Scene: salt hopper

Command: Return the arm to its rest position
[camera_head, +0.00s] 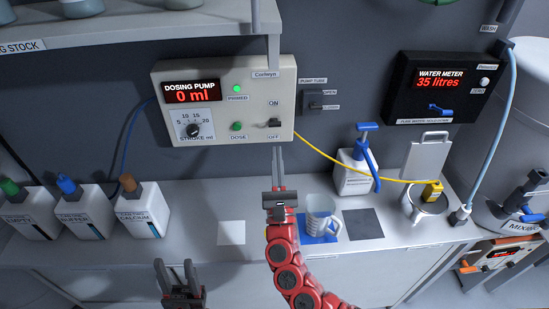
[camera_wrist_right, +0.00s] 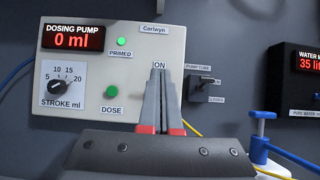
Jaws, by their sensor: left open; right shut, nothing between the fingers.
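My right gripper (camera_head: 278,160) is raised in front of the dosing pump (camera_head: 225,97), just below its ON/OFF switch (camera_head: 272,123). In the right wrist view its fingers (camera_wrist_right: 165,100) are closed together with nothing between them, and they cover the switch. I cannot tell whether the fingertips touch the panel. The red right arm (camera_head: 285,262) reaches up from the bottom of the head view. My left gripper (camera_head: 172,272) is open and empty, low in front of the counter's front edge. The pump display reads 0 ml and its PRIMED lamp (camera_head: 237,88) glows green.
A measuring jug (camera_head: 320,215) on a blue mat stands close beside the right arm. Several white bottles (camera_head: 142,212) stand at the left. A pump bottle (camera_head: 354,175), a yellow-tipped tube (camera_head: 432,191) and a mixing tank (camera_head: 515,150) are to the right. A shelf (camera_head: 120,32) overhangs upper left.

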